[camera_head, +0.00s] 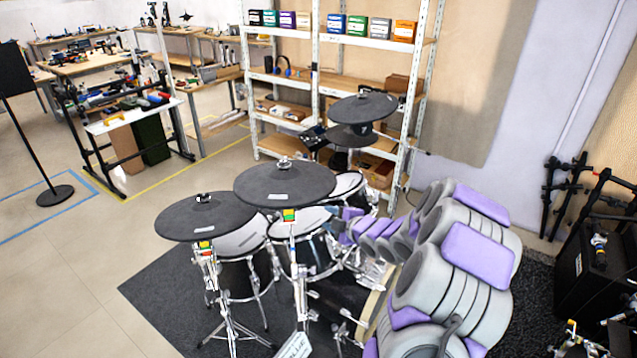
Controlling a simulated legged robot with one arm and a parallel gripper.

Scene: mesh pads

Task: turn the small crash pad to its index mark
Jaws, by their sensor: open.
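Several dark round cymbal pads stand on the drum kit: a left pad (205,216), a middle pad (284,184), an upper back pad (363,107) and a smaller pad (352,136) just below it. I cannot tell which is the small crash pad. The left and middle pads have small white labels near their front rims, with coloured tags below them on the stands. No index mark can be made out. My grey and purple arm reaches in from the lower right. My gripper (337,229), small and partly hidden, is open beside the drums, apart from the cymbal pads.
Mesh drums (243,237) and chrome stands (228,318) crowd the space below the pads. The kit stands on a dark mat (160,300). A white shelf rack (318,80) stands behind it. Open floor (70,280) lies to the left. Black equipment (590,285) stands at right.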

